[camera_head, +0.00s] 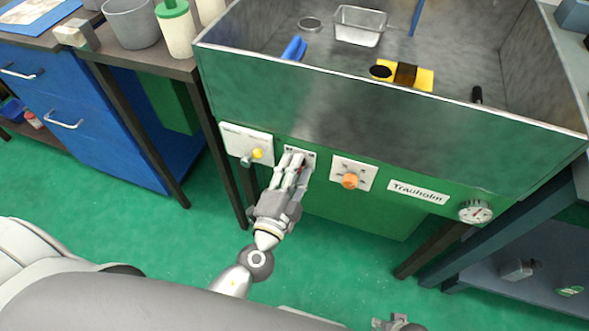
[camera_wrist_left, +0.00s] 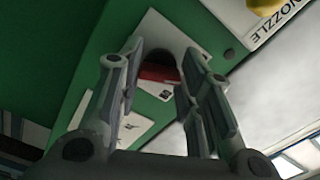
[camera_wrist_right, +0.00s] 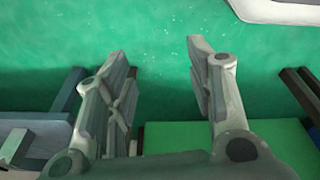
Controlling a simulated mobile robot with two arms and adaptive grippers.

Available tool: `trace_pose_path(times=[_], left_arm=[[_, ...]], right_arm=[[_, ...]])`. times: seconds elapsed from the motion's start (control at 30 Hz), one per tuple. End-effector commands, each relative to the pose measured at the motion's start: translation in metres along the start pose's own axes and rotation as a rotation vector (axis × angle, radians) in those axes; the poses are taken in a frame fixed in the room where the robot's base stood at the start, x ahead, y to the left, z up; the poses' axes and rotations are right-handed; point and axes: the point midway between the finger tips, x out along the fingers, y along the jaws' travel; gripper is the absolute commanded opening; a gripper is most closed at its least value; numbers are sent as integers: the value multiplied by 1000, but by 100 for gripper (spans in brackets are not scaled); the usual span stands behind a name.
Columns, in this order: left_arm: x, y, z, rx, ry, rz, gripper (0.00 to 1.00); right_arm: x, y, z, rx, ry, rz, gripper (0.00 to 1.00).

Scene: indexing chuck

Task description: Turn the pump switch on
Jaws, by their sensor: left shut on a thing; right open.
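The pump switch shows in the left wrist view as a red part (camera_wrist_left: 158,73) with a dark round part behind it, on a white plate (camera_wrist_left: 176,38). In the head view its plate (camera_head: 312,157) on the green front panel is mostly hidden by my left gripper (camera_head: 293,160). The left gripper's fingers reach up to the plate and are shut on the switch, one finger on each side. I cannot tell the switch's position. My right gripper (camera_wrist_right: 160,55) is open and empty, pointing at the green floor.
Left of the switch is a plate (camera_head: 232,137) with a yellow and a green knob. Right of it are an orange knob (camera_head: 350,181), a Trauholm label (camera_head: 417,193) and a gauge (camera_head: 476,212). Table legs stand on both sides.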

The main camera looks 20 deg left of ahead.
Motion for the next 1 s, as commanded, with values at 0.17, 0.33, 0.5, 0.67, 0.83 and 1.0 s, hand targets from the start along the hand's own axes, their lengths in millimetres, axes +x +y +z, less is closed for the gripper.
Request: trace_pose_path(times=[0.17,0.33,0.5,0.67,0.83,1.0], left_arm=[[0,1,0,127,2,2,10],[-1,1,0,284,2,3,10],[0,1,0,446,2,3,10],[0,1,0,593,3,3,10],[0,0,0,732,2,3,10],[-1,0,0,842,2,3,10]], right_arm=[[-5,0,-6,0,7,0,49],[-10,-1,-9,1,11,-1,49],[-12,-2,-4,2,-1,-2,49],[-11,-1,-2,2,1,-2,49],[-6,0,1,2,0,-1,49],[0,1,3,1,-1,1,49]])
